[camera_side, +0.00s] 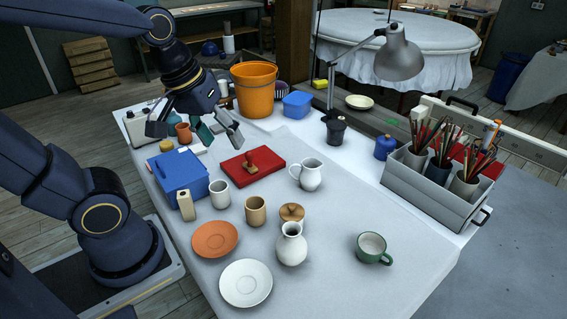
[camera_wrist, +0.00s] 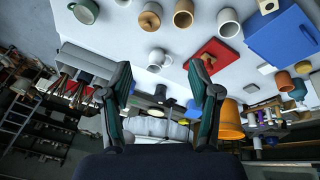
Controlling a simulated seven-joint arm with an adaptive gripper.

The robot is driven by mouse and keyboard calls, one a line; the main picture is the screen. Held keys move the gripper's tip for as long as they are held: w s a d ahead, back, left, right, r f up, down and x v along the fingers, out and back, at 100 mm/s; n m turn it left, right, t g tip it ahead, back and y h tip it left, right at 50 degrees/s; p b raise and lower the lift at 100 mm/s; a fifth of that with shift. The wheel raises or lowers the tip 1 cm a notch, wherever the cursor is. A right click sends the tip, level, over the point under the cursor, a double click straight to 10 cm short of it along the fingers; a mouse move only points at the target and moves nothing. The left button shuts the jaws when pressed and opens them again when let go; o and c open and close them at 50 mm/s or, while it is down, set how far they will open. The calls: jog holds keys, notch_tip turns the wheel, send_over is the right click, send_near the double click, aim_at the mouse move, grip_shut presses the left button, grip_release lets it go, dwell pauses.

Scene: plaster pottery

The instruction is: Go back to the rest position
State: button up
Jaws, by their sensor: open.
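My gripper (camera_side: 196,130) is in the air over the back left part of the white-covered table (camera_side: 335,255). Its fingers are spread wide with nothing between them. In the wrist view, my gripper (camera_wrist: 160,76) shows both dark fingers with teal inner pads, apart and empty. In the side view it is behind the blue box (camera_side: 180,172) and left of the red board (camera_side: 252,163) with a wooden stamp (camera_side: 252,159) on it. It appears to touch nothing, though small items behind it are partly hidden.
Around it stand a terracotta cup (camera_side: 184,132), an orange bucket (camera_side: 254,90) and a white cup (camera_side: 219,191). A white jug (camera_side: 309,175), vase (camera_side: 292,246) and green cup (camera_side: 372,248) stand farther right. A desk lamp (camera_side: 398,55) and grey brush crate (camera_side: 425,190) line the right side.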

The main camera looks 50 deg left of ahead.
jog(key=d+m, duration=0.1)
jog(key=m, duration=0.1)
jog(key=s+d+r+m+t, duration=0.1)
jog(key=m, duration=0.1)
jog(key=s+r+m, duration=0.1)
jog(key=m, duration=0.1)
jog(key=shift+s+d+r+t, duration=0.2)
jog(key=shift+s+d+t, duration=0.1)
jog(key=shift+d, duration=0.1)
dwell(0.7)
